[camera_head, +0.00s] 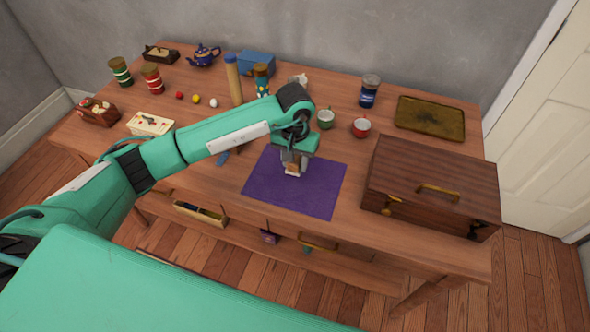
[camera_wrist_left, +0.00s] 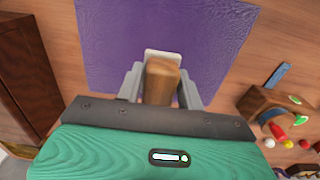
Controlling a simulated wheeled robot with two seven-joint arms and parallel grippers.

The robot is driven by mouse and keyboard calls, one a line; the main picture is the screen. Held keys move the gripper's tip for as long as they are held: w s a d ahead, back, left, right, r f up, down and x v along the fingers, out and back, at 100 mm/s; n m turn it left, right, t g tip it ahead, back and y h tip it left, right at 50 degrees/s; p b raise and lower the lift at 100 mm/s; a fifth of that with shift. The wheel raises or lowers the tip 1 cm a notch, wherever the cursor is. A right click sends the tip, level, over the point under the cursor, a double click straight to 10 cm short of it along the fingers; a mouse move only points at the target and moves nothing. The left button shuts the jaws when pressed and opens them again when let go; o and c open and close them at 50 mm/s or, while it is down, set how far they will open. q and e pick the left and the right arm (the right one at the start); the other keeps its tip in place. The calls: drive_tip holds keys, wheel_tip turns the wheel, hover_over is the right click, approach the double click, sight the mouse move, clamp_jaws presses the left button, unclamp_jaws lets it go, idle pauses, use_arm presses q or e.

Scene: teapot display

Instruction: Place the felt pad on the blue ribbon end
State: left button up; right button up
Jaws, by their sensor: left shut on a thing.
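My left gripper (camera_head: 293,163) is over the purple cloth (camera_head: 318,191) and shut on a small brown wooden block with a pale flat end, which looks like the felt pad (camera_head: 292,174). In the left wrist view, the gripper (camera_wrist_left: 160,88) has the brown block (camera_wrist_left: 161,80) between its fingers, with the pale pad (camera_wrist_left: 163,55) at the far end. I cannot tell whether the pad touches the cloth. A short blue strip, likely the blue ribbon end (camera_head: 222,158), lies left of the cloth, partly hidden by my arm. It also shows in the left wrist view (camera_wrist_left: 278,75). My right gripper is not in view.
A wooden chest (camera_head: 430,190) stands right of the cloth. Green (camera_head: 325,119) and red (camera_head: 360,128) cups and a blue-labelled jar (camera_head: 369,91) stand behind it. A tall wooden cylinder (camera_head: 233,80) and small balls (camera_head: 196,99) are beyond my arm. A tray (camera_head: 430,118) lies back right.

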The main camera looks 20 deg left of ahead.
sight(295, 180)
use_arm(q)
drive_tip(key=shift+f+p, duration=0.3)
drive_tip(key=shift+f, duration=2.4)
drive_tip(key=shift+f, duration=0.15)
drive_tip(key=o, duration=1)
